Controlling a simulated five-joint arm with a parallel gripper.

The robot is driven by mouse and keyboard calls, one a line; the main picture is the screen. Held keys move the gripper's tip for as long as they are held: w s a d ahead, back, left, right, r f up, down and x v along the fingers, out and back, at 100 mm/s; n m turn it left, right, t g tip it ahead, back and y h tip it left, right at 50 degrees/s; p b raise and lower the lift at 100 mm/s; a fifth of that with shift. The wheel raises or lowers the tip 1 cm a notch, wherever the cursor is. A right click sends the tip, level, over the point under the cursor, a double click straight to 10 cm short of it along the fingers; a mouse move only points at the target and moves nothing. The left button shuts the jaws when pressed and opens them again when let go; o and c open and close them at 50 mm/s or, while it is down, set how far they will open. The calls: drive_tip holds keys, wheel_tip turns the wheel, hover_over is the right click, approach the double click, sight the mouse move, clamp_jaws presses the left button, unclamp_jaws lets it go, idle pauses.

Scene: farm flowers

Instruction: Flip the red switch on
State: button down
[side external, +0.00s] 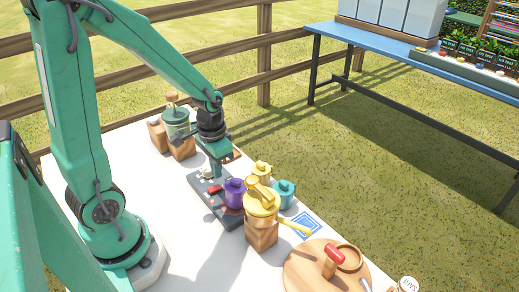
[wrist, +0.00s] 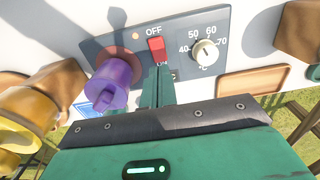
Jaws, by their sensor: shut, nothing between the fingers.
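The red switch (wrist: 156,45) is on a grey panel (wrist: 100,44), between the word OFF above it and a partly hidden word, apparently ON, below it. In the side external view my gripper (side external: 216,174) points down over the panel (side external: 208,205), and the switch is small there.
A white dial (wrist: 205,52) with temperature numbers is right of the switch. A purple pot-shaped piece (wrist: 112,84) stands close on the left; it also shows in the side view (side external: 234,192). Yellow (side external: 262,200) and teal (side external: 284,194) pieces stand nearby on the white table (side external: 190,265).

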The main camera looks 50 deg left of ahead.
drive_tip(key=shift+r, duration=1.6)
wheel_tip(320, 180, up, 13)
drive_tip(key=t, duration=0.5)
hover_over(218, 186)
drive_tip(key=s+d, duration=0.5)
drive_tip(key=d, duration=0.1)
drive_tip(key=shift+s+r+t, duration=0.3)
drive_tip(key=shift+s+r, duration=0.15)
drive_tip(key=shift+r, duration=0.1)
